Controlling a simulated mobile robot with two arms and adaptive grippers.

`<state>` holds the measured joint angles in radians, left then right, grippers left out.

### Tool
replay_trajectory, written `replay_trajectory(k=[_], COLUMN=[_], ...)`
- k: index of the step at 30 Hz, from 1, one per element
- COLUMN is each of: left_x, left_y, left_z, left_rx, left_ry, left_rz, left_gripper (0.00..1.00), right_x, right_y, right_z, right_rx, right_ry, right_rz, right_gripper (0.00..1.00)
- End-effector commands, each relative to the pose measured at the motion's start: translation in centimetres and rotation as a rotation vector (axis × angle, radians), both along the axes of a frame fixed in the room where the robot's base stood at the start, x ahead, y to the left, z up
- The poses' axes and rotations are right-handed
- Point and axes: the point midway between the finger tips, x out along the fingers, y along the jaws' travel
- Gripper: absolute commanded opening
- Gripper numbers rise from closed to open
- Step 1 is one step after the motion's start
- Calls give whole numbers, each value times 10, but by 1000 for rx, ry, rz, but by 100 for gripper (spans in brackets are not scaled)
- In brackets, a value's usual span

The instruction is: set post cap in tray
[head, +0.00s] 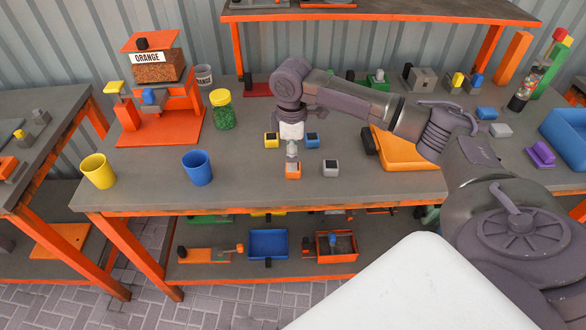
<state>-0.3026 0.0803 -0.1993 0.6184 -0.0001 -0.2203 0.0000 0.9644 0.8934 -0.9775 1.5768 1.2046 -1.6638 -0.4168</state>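Several small block-like pieces that look like post caps sit on the workbench: a yellow one (271,141), a blue one (312,141), an orange one (293,173) and a grey one (331,169). My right gripper (292,154) points down just above or at the orange piece. Its fingers are too small to tell whether they are open or shut on it. An orange tray (405,155) lies right of the pieces, partly hidden behind my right arm. A blue tray (565,135) is at the far right edge, cut off by the frame. My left gripper is not in view.
Purple (540,154) and blue (487,114) pieces lie right. The bench front between the blue cup and the pieces is clear.

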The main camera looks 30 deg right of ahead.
Motion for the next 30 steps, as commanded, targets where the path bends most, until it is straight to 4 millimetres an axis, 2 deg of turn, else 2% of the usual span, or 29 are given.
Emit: replay_trajectory(k=[9,18,30], left_x=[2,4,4], left_y=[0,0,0], left_z=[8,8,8], left_rx=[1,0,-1], left_ry=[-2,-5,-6], left_rz=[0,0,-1], left_gripper=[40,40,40], right_x=[-3,-3,-3], right_y=[-1,-1,-1], right_z=[-43,-48,-48], right_rx=[-1,-1,-1], right_ry=[2,0,-1], right_rz=[0,0,1], right_gripper=[71,71,4])
